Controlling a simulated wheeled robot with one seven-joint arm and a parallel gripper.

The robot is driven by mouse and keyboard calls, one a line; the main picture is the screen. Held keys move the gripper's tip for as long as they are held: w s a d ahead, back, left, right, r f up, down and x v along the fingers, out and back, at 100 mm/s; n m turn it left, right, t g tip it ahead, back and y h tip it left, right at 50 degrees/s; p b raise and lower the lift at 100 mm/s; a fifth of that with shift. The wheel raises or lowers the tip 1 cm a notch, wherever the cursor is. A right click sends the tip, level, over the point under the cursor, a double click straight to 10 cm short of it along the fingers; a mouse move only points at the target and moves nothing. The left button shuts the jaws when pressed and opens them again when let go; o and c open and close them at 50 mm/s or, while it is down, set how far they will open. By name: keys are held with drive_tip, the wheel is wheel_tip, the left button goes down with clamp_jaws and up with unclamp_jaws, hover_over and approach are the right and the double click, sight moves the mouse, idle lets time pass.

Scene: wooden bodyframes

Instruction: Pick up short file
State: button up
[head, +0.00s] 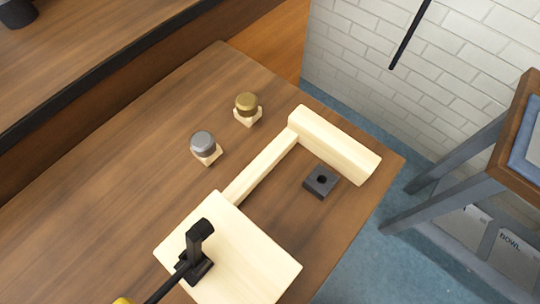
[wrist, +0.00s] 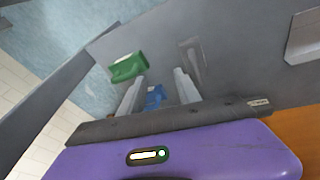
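I cannot pick out a short file for certain in either view. In the wrist view, my gripper (wrist: 160,77) is open, its two pale fingers well apart and nothing held between them. A small blue object (wrist: 154,97) shows between the fingers, partly hidden; I cannot tell whether it is a file handle. A green object (wrist: 128,67) lies just left of the left fingertip. Both appear against a grey surface (wrist: 235,55). My gripper is not in the head view.
In the head view, a brown table (head: 120,160) bears a pale wooden T-shaped frame (head: 335,145), a pale board (head: 245,250), a black clamp-like tool (head: 200,240), a grey knob (head: 203,143), a brass knob (head: 247,103) and a black block (head: 321,182). A stool (head: 465,190) stands right.

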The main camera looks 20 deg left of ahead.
drive_tip(key=s+a+f+b, duration=0.1)
drive_tip(key=a, duration=0.2)
drive_tip(key=a+f+n+h+b, duration=0.1)
drive_tip(key=a+f, duration=0.1)
drive_tip(key=s+a+f+n+g+h+b, duration=0.1)
drive_tip(key=a, duration=0.2)
drive_tip(key=shift+s+a+f, duration=0.15)
drive_tip(key=shift+s+a, duration=0.2)
drive_tip(key=f, duration=0.1)
drive_tip(key=f+b, duration=0.1)
drive_tip(key=f, duration=0.1)
drive_tip(key=w+f+b, duration=0.1)
drive_tip(key=shift+w+d+f, duration=0.1)
drive_tip(key=shift+d+f, duration=0.2)
drive_tip(key=shift+f, duration=0.1)
clamp_jaws()
idle(0.6)
